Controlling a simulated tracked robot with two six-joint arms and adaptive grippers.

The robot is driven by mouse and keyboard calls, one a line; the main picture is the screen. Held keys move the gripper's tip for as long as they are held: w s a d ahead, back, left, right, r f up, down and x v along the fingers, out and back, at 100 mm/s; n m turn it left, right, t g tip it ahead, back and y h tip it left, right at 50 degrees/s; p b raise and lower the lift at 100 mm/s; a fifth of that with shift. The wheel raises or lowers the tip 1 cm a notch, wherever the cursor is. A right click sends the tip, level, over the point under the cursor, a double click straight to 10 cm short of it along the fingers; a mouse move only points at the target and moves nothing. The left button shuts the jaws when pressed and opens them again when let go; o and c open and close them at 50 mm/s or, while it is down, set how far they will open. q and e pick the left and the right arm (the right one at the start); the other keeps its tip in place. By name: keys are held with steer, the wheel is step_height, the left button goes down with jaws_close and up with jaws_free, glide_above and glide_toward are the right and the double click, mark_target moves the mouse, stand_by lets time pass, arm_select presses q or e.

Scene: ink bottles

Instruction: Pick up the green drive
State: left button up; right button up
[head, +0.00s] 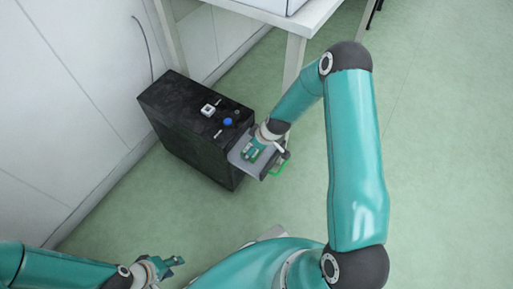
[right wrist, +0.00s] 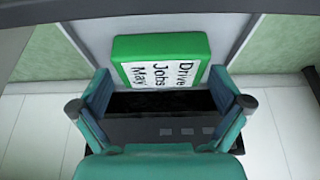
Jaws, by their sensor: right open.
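The green drive (right wrist: 160,45) shows in the right wrist view as a green block with a white label reading "Drive Jobs May". It lies on a pale grey surface, just beyond the fingertips of my right gripper (right wrist: 158,95). The fingers are spread wide and nothing is between them. In the head view my right gripper (head: 252,149) is over the grey tray (head: 238,158) at the front of a black cabinet, and I cannot pick out the drive there. My left gripper (head: 172,266) is at the bottom left, empty, with its fingers apart.
The black cabinet (head: 165,125) stands near the white wall. A white item (head: 208,110) and a blue item (head: 228,121) are on its top. A white table (head: 297,50) stands behind. The floor at right is clear.

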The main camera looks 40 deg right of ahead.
steer(key=c, duration=1)
steer(key=shift+r, duration=0.1)
